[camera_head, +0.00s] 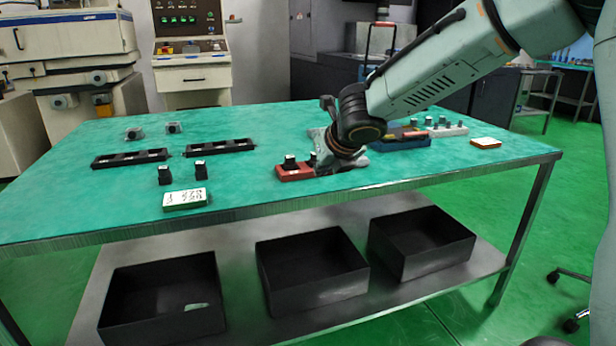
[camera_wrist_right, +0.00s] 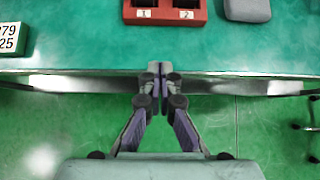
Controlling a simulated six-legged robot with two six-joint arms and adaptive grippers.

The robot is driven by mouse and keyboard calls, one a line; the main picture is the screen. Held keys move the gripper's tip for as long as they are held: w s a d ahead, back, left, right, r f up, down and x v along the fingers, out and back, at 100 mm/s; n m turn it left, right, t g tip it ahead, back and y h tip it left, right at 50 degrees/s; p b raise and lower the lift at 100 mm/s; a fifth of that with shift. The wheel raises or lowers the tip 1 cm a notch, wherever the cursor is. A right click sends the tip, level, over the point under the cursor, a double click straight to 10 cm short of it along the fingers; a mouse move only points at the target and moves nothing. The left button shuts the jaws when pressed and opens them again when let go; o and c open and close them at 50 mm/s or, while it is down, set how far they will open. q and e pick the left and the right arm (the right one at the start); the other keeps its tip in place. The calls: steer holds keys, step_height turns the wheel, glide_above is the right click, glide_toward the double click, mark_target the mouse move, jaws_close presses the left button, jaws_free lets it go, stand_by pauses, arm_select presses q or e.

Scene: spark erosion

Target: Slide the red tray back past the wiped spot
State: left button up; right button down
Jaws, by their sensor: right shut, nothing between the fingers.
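The red tray (camera_head: 295,173) sits near the front edge of the green table, with dark pieces standing in it; my right wrist covers its right part. In the right wrist view, the red tray (camera_wrist_right: 166,17) shows two slots marked 1 and 2 at the top edge. My right gripper (camera_wrist_right: 160,70) is shut and empty, its tips over the table's front edge, apart in the picture from the tray's near side. In the head view its fingers are hidden behind the wrist. I cannot make out a wiped spot. My left gripper is not in view.
A grey block (camera_wrist_right: 247,9) lies right of the tray. A numbered block (camera_head: 185,199) is at the front left, with two black pieces behind it. Two black trays (camera_head: 130,160) lie farther back. A blue tray (camera_head: 410,142) and an orange-edged block (camera_head: 486,143) are at right.

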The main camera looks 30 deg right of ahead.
mark_target(305, 177)
steer(key=b+x, duration=0.1)
steer(key=x, duration=0.6)
steer(key=shift+d+f+b, duration=0.1)
steer(key=shift+f+b, duration=0.1)
steer(key=shift+b, duration=0.1)
steer(key=shift+w+d+r+p, duration=0.1)
steer(key=shift+w+r+p, duration=0.1)
steer(key=shift+w+p, duration=0.3)
steer(key=shift+w+r+p, duration=0.15)
steer(key=shift+w+p, duration=0.25)
steer(key=shift+w, duration=0.15)
steer(key=shift+w+d+p, duration=0.25)
steer(key=shift+w+p, duration=0.3)
steer(key=shift+w, duration=0.1)
steer(key=shift+w+f, duration=0.15)
